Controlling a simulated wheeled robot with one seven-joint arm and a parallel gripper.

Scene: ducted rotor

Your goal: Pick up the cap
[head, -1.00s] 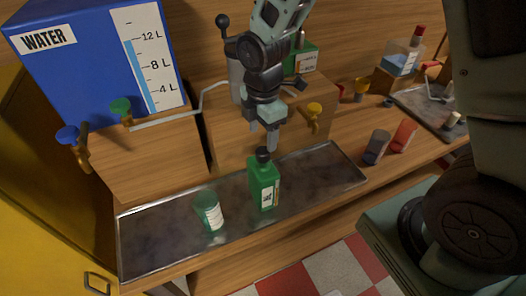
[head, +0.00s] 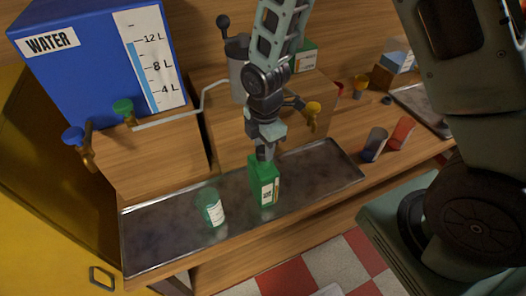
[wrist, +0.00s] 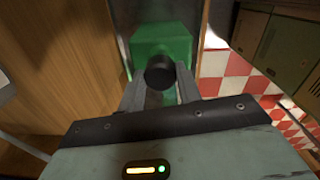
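The black cap (wrist: 160,72) sits on top of the green bottle (head: 264,184). The bottle stands upright on the metal tray (head: 160,240). My gripper (head: 265,150) points down at the bottle's top, and its fingers hide the cap in the head view. In the wrist view my gripper (wrist: 160,80) is open, with one finger on each side of the cap. I cannot tell whether the fingers touch it. The bottle's green body (wrist: 163,38) shows beyond the cap.
A green cup (head: 211,207) with a white label stands left of the bottle on the tray. A blue water tank (head: 80,75) with taps is at the back left. A dark cup (head: 374,145) and a red cup (head: 402,132) are on the counter at right.

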